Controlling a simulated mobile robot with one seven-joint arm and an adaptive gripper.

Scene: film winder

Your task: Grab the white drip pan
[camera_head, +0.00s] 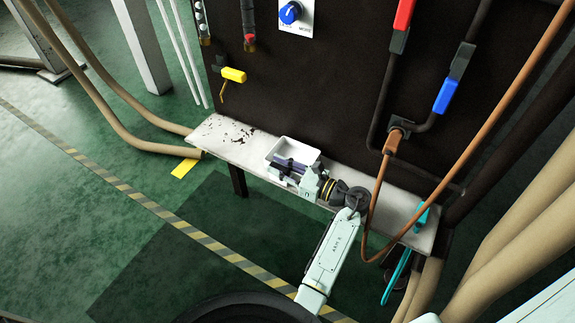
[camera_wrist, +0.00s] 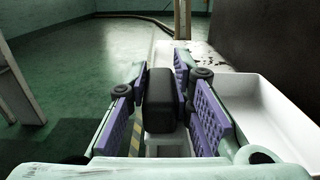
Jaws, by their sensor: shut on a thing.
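The white drip pan (camera_head: 304,152) is a shallow open tray on the narrow shelf. It also shows at the right in the wrist view (camera_wrist: 265,105), its near left side hidden by my fingers. My gripper (camera_head: 290,168) is at the pan's near side, with purple ribbed pads on its fingers (camera_wrist: 162,95). The pads are closed around a black block (camera_wrist: 160,100) beside the pan. The block looks like a handle of the pan, but its join is hidden. The pan appears level, and I cannot tell whether it touches the shelf.
The worn white shelf (camera_head: 219,133) runs along a dark panel (camera_head: 325,85). A yellow-handled valve (camera_head: 233,75) sticks out above it. A brown hose (camera_head: 377,195) and a teal clamp (camera_head: 422,216) are to the right. Green floor (camera_head: 80,190) is open in front at left.

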